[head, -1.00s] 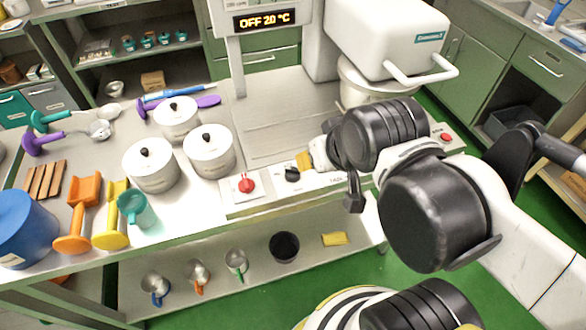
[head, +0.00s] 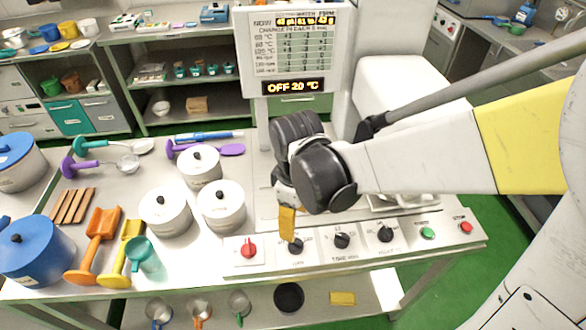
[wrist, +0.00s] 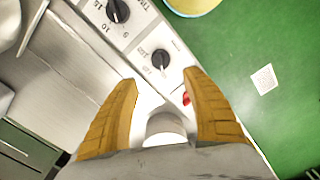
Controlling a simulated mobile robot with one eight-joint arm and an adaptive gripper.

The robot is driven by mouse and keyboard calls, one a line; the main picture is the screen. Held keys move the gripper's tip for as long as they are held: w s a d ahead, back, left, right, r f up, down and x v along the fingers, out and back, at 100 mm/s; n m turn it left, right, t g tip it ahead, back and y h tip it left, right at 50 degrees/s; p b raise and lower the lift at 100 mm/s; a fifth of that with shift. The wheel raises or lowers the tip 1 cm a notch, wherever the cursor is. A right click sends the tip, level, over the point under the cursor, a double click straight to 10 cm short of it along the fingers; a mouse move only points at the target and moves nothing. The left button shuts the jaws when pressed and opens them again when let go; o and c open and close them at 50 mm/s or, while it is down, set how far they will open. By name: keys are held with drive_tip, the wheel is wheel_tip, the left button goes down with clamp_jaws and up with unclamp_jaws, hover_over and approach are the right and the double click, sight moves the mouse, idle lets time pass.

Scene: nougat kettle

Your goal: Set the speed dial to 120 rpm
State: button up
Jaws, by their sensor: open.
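The control panel (head: 318,253) runs along the front of the machine's table. Its leftmost black dial (head: 296,247) stands just right of a red switch. In the wrist view this small black dial (wrist: 160,60) lies just beyond my fingertips, roughly midway between them; the print beside it seems to include 120, but its pointer setting is unclear. My gripper (head: 287,224) has yellow fingers and points down close above this dial, hiding part of its surroundings. In the wrist view my gripper (wrist: 164,82) is open with nothing held. Contact with the dial cannot be told.
The red switch (head: 248,249), middle dial (head: 342,240), right dial (head: 385,234), green button (head: 428,234) and red button (head: 466,227) share the panel. The display (head: 292,87) reads OFF 20 °C. Lidded pots (head: 221,207) stand left of the panel.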

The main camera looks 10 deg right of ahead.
sight(294, 241)
wheel_tip(294, 241, down, 11)
drive_tip(key=b, duration=0.4)
drive_tip(key=shift+a, duration=0.1)
drive_tip(key=shift+r, duration=0.1)
drive_tip(key=c, duration=1.2)
